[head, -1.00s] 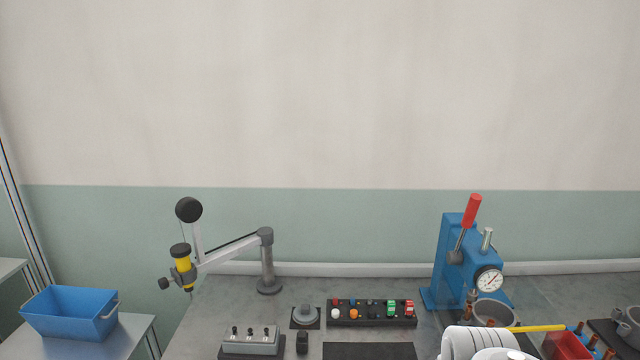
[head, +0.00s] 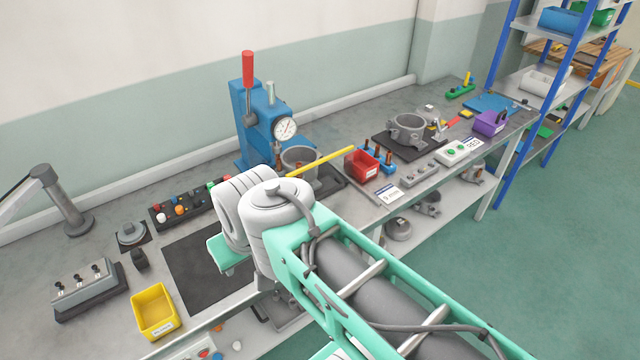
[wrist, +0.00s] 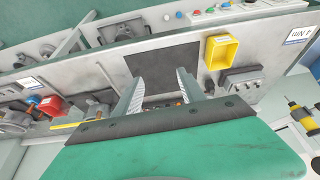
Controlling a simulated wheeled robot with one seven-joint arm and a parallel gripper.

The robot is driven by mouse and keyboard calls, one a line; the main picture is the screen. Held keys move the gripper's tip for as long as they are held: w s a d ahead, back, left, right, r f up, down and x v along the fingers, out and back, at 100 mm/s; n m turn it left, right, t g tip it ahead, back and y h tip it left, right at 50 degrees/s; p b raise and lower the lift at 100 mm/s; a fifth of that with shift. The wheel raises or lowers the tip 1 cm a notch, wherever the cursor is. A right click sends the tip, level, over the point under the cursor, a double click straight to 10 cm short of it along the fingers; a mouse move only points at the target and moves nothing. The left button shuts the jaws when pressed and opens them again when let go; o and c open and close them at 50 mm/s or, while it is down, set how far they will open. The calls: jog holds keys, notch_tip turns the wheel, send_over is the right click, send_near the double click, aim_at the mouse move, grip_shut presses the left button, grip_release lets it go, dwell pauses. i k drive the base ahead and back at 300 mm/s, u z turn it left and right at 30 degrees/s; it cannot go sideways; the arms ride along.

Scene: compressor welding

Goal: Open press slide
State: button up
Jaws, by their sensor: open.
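A blue press (head: 262,118) with a red-tipped lever (head: 248,70) and a round dial gauge (head: 285,128) stands at the back of the bench in the head view. A grey metal cup (head: 302,160) sits at its base. My gripper (wrist: 159,77) is open and empty above the bench, over a dark mat (wrist: 166,65). My arm hides the fingers in the head view.
A red bin (head: 361,166) and blue rack (head: 380,160) stand right of the press. A button panel (head: 180,208), yellow bin (head: 154,311) and switch box (head: 84,285) lie left. A blue-posted shelf (head: 507,50) stands beyond the bench's right end.

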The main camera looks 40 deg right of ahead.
aim_at(332, 180)
jog(key=u, duration=1.55)
jog(key=k, duration=0.9)
jog(key=z, duration=1.1)
jog(key=i, duration=0.5)
